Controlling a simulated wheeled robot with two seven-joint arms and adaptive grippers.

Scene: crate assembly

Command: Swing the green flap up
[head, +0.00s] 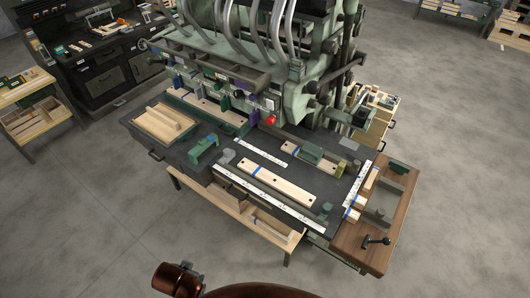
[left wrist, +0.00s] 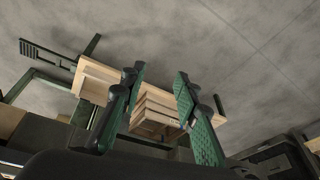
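I cannot tell for sure which part is the green flap. In the head view, a small upright green piece (head: 225,102) stands on the fence at the foot of the big green machine (head: 240,62), among blue and purple pieces.
The dark worktable (head: 228,205) bears white rulers, a long wooden board (head: 278,184) and a wooden tray (head: 163,123). A red knob (head: 271,119) is on the machine. A brown side table (head: 379,243) adjoins at right. The floor in front is clear.

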